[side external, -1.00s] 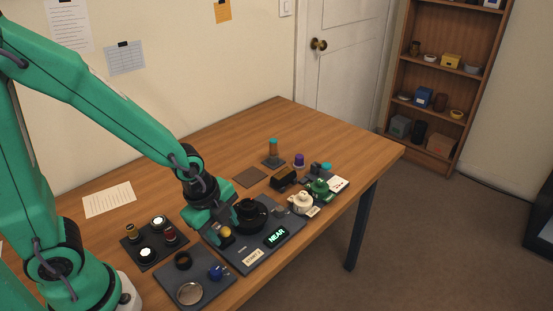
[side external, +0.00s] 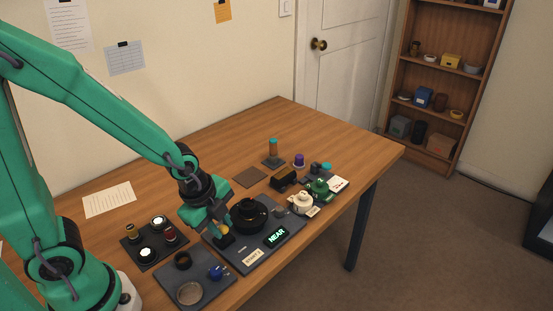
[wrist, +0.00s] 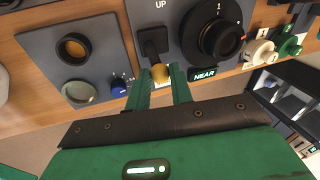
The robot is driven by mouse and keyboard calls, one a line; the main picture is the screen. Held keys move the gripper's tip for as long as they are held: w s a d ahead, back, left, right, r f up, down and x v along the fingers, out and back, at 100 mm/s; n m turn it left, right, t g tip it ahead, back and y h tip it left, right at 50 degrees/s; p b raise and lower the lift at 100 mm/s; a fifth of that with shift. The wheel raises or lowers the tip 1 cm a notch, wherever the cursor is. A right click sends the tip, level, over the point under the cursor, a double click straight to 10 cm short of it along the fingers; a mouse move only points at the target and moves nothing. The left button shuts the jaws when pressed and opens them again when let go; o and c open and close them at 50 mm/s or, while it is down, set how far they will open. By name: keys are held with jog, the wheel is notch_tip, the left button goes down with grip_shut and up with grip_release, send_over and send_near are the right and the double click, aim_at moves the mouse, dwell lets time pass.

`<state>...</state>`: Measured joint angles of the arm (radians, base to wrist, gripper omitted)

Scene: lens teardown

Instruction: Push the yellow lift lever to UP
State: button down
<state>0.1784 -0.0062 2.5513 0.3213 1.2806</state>
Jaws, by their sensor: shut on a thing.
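The yellow lift lever's knob (wrist: 160,73) sits between the two green fingers of my gripper (wrist: 161,75), which is shut on it. The lever's black base (wrist: 153,41) stands on the dark grey panel, and the word UP (wrist: 160,4) is printed beyond that base. The knob lies on the side of the base away from UP. In the side view my gripper (side external: 219,229) reaches down to the panel's left part, and the yellow knob (side external: 225,231) is partly covered by it.
Beside the lever is a large black dial (wrist: 219,30) with a lit NEAR display (wrist: 204,74). A grey plate (side external: 205,282) with rings and a blue knob lies in front, and a dark tray (side external: 143,262) lies at left. Cream (side external: 300,201) and green (side external: 319,187) parts stand to the right.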

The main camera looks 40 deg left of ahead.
jog(key=shift+a, duration=0.1)
jog(key=c, duration=1.2)
grip_release()
jog(key=shift+c, duration=0.2)
jog(key=shift+r, duration=0.2)
jog(key=v, duration=0.7)
jog(key=shift+r, duration=0.2)
jog(key=shift+s, duration=0.1)
